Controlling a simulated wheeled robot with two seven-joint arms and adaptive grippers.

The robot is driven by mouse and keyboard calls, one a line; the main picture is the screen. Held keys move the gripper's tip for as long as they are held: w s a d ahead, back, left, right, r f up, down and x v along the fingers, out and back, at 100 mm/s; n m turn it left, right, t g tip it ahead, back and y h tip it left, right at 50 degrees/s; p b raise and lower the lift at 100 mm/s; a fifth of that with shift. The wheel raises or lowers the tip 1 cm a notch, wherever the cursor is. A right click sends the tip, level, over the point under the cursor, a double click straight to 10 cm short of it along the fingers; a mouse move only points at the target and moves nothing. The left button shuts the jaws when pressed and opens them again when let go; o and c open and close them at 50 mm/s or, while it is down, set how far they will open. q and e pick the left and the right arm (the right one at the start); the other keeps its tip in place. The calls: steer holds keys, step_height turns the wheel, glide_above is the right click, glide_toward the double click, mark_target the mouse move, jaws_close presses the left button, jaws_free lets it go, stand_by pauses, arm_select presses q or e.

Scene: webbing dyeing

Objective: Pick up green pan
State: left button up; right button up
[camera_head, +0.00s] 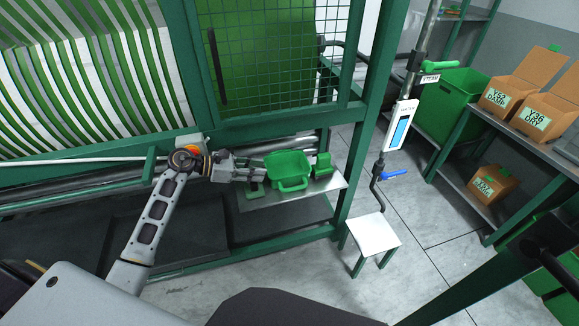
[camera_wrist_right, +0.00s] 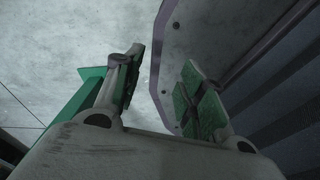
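The green pan (camera_head: 289,165) is a rounded-square open vessel with a loop handle at its front. It rests on a pale metal shelf (camera_head: 318,188) below the green mesh panel. My left gripper (camera_head: 262,173) reaches in from the left, level with the pan and close to its left side. Its fingers look apart; whether they touch the pan I cannot tell. In the right wrist view, my right gripper (camera_wrist_right: 163,85) is open, its green-padded fingers apart with nothing between them.
A smaller green item (camera_head: 322,163) stands right of the pan, and a flat green piece (camera_head: 255,190) lies left of it. The green frame post (camera_head: 368,110) rises to the right. A white stool (camera_head: 374,234) stands on the floor beyond. Cardboard boxes (camera_head: 546,85) sit on a right-hand bench.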

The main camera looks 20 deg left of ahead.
arm_select(q)
steer(key=shift+w+d+f, duration=0.25)
steer(key=shift+w+d, duration=0.1)
steer(key=shift+d, duration=0.25)
steer(key=p+x, duration=0.1)
steer(key=x, duration=0.3)
steer(key=shift+w+d+f, duration=0.1)
steer(key=shift+d, duration=0.1)
steer(key=shift+x, duration=0.85)
steer(key=shift+w+d+f, duration=0.2)
steer(key=shift+d, duration=0.1)
arm_select(e)
steer(key=shift+s+d+r, duration=0.35)
steer(key=shift+s+r, duration=0.15)
steer(key=shift+r, duration=0.25)
arm_select(q)
steer(key=shift+d+p, duration=0.1)
steer(key=shift+p, duration=0.2)
